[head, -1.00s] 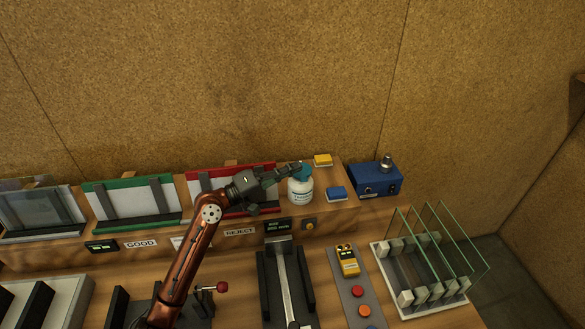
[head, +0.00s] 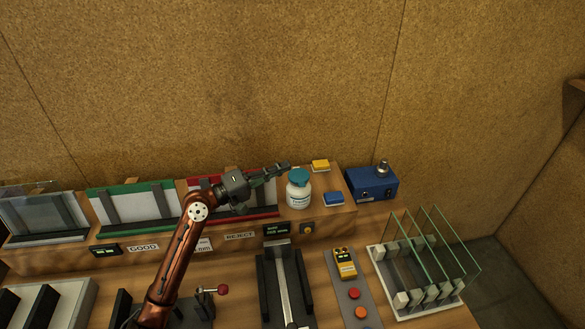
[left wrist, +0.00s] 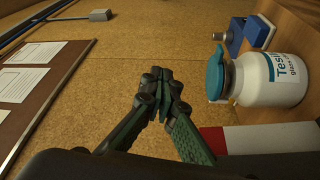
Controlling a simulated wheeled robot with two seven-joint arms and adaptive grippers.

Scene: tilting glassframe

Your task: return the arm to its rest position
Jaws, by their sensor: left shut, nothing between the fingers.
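My left arm reaches in from the lower left in the head view. Its gripper (head: 284,166) is above the raised shelf, in front of the red-framed reject rack (head: 205,184), with its fingertips close to the blue lid of a white bottle (head: 299,190). In the left wrist view the gripper fingers (left wrist: 168,80) are together with nothing between them. The bottle (left wrist: 270,80) stands to their right there, apart from the fingers. My right gripper is not in view.
A green-framed rack (head: 135,200) stands on the shelf (head: 60,258) at left. A blue box (head: 372,183) and yellow and blue blocks stand near the bottle. A rack of upright glass panes (head: 425,255) is at right. A red-knobbed lever (head: 222,289) stands below the arm.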

